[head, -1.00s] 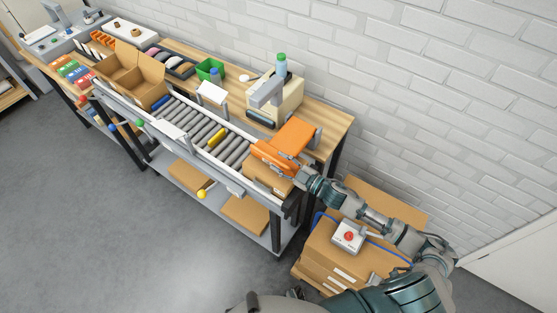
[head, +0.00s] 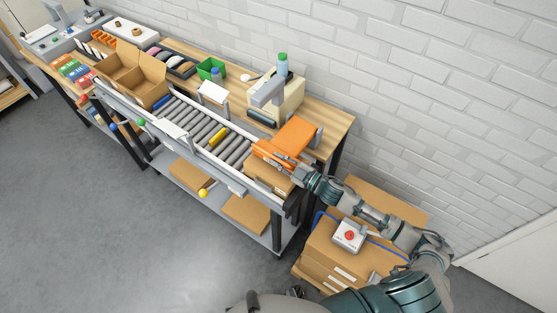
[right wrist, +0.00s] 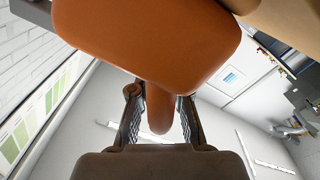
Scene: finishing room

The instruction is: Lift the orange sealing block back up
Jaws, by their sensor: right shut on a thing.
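The orange sealing block (head: 270,152) is at the right end of the roller conveyor in the head view, just above a cardboard box (head: 262,183). Whether it touches the box is hard to tell. In the right wrist view the block (right wrist: 145,40) fills the upper part, with its orange handle (right wrist: 160,108) between the two fingers. My right gripper (head: 291,166) is shut on that handle; it also shows in the right wrist view (right wrist: 162,118). My left gripper is not in view.
An orange panel (head: 296,136) stands just behind the block. A beige machine (head: 287,101) is on the wooden bench. The roller conveyor (head: 200,125) runs left to an open carton (head: 132,78). Stacked boxes with a red-button control box (head: 349,236) are below my right arm.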

